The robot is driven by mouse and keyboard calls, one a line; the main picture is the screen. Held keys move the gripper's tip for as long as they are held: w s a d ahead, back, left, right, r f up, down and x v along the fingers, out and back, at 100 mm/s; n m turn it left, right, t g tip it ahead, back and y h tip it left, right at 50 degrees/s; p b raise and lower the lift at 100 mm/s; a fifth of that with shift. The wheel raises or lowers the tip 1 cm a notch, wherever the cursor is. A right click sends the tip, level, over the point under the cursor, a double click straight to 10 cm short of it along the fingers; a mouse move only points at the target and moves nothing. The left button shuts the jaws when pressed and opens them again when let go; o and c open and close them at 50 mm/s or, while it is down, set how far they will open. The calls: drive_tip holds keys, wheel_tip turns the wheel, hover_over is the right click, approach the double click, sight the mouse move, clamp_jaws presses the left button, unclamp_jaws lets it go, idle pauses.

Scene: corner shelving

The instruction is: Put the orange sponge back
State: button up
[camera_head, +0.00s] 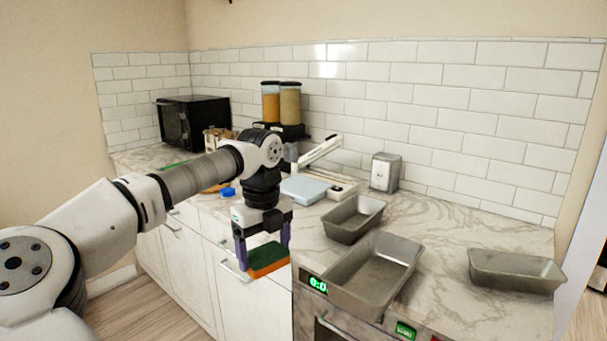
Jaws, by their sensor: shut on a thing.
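The sponge (267,262) is orange below with a green top layer. My gripper (264,256) points down and is shut on the sponge, with one purple finger on each side of it. The sponge hangs in front of the white cabinet fronts, near the counter's front edge and left of the metal pans. It looks level and apart from the counter. My forearm and wrist hide part of the counter behind.
Several grey metal pans (372,272) stand on the marble counter (465,225) at the right. A light blue scale-like box (303,190) lies behind my gripper. A black microwave (194,122), two jars (280,103) and a metal dispenser (385,172) stand along the wall.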

wheel_tip(320, 180, down, 25)
drive_tip(key=w+m+b, duration=0.1)
drive_tip(key=m, duration=2)
drive_tip(key=s+d+f+m, duration=0.2)
drive_tip(key=s+f+m, duration=0.1)
drive_tip(key=f+m, duration=0.4)
drive_tip(key=s+d+f+m+b, duration=0.1)
drive_tip(key=s+d+f+m, duration=0.2)
drive_tip(key=f+m, duration=0.5)
drive_tip(key=s+d+f+m, duration=0.3)
drive_tip(key=f+m, duration=0.5)
drive_tip(key=f, duration=0.3)
drive_tip(key=shift+s+b, duration=0.35)
